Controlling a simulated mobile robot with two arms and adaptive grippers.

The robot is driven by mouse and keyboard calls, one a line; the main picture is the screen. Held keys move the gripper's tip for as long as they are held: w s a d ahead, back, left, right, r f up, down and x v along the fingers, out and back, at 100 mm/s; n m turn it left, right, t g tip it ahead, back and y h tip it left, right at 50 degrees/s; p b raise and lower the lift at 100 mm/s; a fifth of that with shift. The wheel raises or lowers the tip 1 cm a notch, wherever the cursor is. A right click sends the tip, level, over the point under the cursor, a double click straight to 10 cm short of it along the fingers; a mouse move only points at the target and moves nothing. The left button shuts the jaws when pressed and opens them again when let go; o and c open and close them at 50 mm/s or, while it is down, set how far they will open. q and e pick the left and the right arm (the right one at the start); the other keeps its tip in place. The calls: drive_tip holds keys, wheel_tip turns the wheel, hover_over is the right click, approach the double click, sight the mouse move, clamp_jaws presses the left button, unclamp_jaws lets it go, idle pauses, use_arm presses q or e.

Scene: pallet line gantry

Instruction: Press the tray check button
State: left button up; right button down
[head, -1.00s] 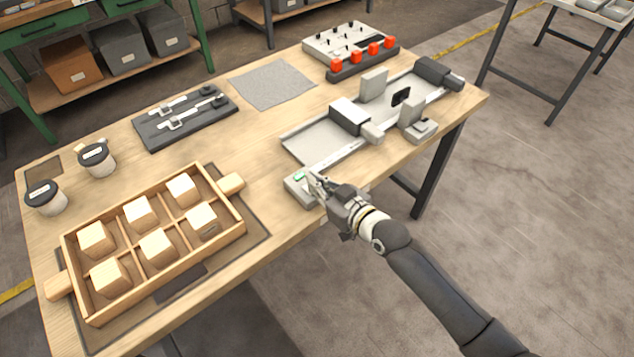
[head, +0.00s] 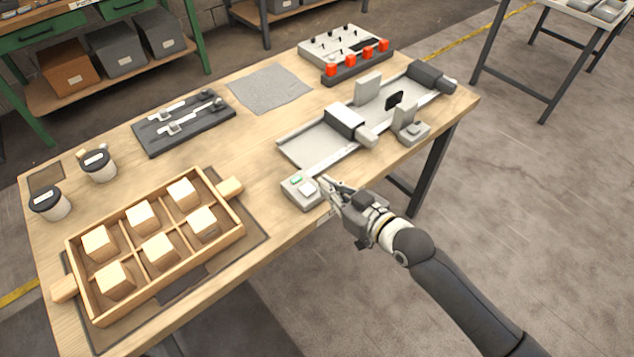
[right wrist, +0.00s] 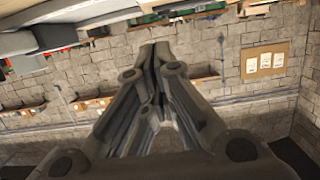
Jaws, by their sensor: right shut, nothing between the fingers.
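A small grey button box (head: 302,191) sits at the front edge of the wooden table in the head view. Its top carries a small green patch (head: 296,180) and a pale square button (head: 308,188). My right gripper (head: 322,182) is shut and empty, its fingertips just right of the pale button; whether they touch the box I cannot tell. In the right wrist view the closed fingers (right wrist: 155,55) point toward a brick wall, and the box does not show there. A wooden tray (head: 243,217) with several light wooden blocks in its compartments stands to the left. My left gripper is not in view.
A grey slide fixture (head: 300,151) lies behind the box. Further back are a panel with red buttons (head: 349,62), a grey mat (head: 268,87) and a dark tool holder (head: 184,124). Two lidded cups (head: 99,165) stand at the left.

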drive_tip(key=v, duration=0.4)
drive_tip(key=shift+r, duration=0.1)
idle(0.7)
drive_tip(key=s+d+f+m+g+h, duration=0.15)
drive_tip(key=d+f, duration=0.25)
drive_tip(key=f, duration=0.6)
drive_tip(key=s+d+f+m+g+h, duration=0.1)
drive_tip(key=s+d+f+h, duration=0.2)
drive_tip(key=f, duration=0.7)
drive_tip(key=s+d+f+m+g+h, duration=0.15)
drive_tip(key=d+f, duration=0.35)
drive_tip(key=f, duration=0.6)
drive_tip(key=s+d+f+g+h, duration=0.2)
drive_tip(key=s+d+f+g, duration=0.15)
drive_tip(key=s+f, duration=0.95)
drive_tip(key=s+f+g, duration=0.2)
drive_tip(key=s+f, duration=0.2)
drive_tip(key=s, duration=0.7)
drive_tip(key=s+f+m+g+h, duration=0.1)
drive_tip(key=s+f, duration=0.2)
drive_tip(key=s, duration=0.8)
drive_tip(key=shift+f+g, duration=0.35)
drive_tip(key=shift+f, duration=0.05)
